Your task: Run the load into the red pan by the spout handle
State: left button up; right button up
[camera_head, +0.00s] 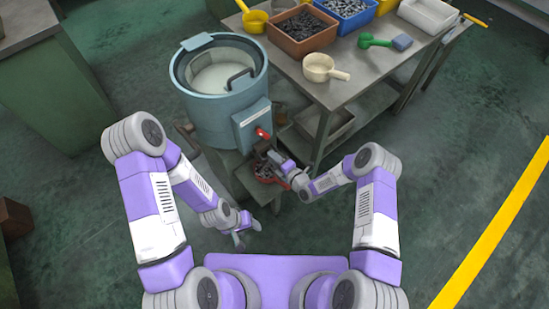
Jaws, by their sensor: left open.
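The blue-grey round machine (200,112) stands at the upper left with its top open and pale inside. My left gripper (240,238) is open and empty, low in front of the stand, apart from the pan and handle.
A steel table (360,88) stands at the right of the machine. On it are a brown bin (302,45) of dark parts, a blue bin, a cream scoop (320,68) and a green scoop (372,42). The floor at the right is clear, with a yellow line (490,245).

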jog(key=p+v, duration=0.2)
jog(key=v, duration=0.5)
jog(key=shift+s+d, duration=0.15)
jog(key=shift+s, duration=0.05)
dwell(0.5)
jog(key=s+d+m+g+h, duration=0.3)
jog(key=s+m+g, duration=0.2)
jog(key=s+m, duration=0.6)
jog(key=s+d+m+g+h, duration=0.3)
jog(key=s+m+g, duration=0.3)
jog(key=s+m, duration=0.5)
jog(key=m, duration=0.6)
jog(key=shift+d+r+m, duration=0.15)
jog(key=shift+r+m, duration=0.1)
jog(key=shift+m, duration=0.15)
jog(key=shift+w, duration=0.1)
